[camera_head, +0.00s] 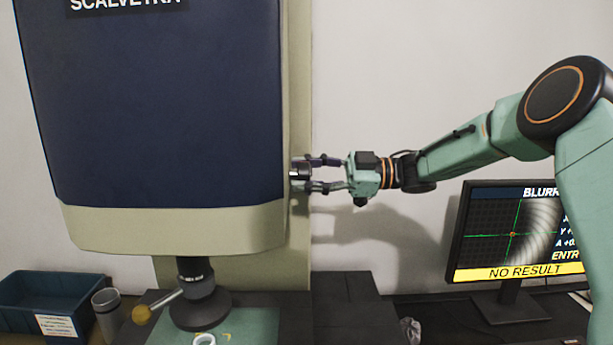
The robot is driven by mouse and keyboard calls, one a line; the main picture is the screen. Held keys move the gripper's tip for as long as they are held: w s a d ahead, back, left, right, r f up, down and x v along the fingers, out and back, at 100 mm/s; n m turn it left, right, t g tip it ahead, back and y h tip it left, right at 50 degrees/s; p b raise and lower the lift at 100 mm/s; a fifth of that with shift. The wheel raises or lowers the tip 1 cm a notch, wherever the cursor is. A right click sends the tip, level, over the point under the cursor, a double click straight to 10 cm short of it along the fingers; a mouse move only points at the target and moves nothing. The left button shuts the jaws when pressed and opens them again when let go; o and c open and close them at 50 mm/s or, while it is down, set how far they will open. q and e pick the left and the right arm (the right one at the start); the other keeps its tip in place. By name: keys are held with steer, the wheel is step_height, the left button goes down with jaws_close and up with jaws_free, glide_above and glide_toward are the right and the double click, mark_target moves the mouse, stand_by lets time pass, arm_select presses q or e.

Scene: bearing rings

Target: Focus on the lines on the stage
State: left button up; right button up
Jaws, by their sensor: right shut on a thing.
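The measuring machine (160,110) has a dark blue head with a cream lower band. Its black lens (197,290) points down over the green stage (255,325). A white ring (204,339) lies on the stage, cut off by the bottom edge. My right gripper (300,174) is at the right side of the head, its fingers shut on a small knob (296,175) there. The monitor (520,235) at the right shows a blurred curved band, a green cross, "BLURR", cut off by my arm, and "NO RESULT" on yellow. My left gripper is not in view.
A blue bin (50,290) with a white label stands at the lower left. A grey cylinder (107,312) stands beside it. A crumpled grey item (411,329) lies before the monitor.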

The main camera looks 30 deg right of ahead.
steer(key=n, duration=0.1)
steer(key=n+b, duration=0.1)
steer(key=n, duration=0.1)
steer(key=n+b, duration=0.1)
steer(key=shift+f+n, duration=0.25)
steer(key=shift+n, duration=0.15)
stand_by(0.4)
steer(key=o, duration=1.2)
steer(key=shift+w+r, duration=0.1)
steer(key=shift+c, duration=0.2)
steer(key=shift+r, duration=0.1)
steer(key=shift+s+d, duration=0.2)
steer(key=v, duration=1.1)
steer(key=shift+d, duration=0.25)
steer(key=shift+s, duration=0.1)
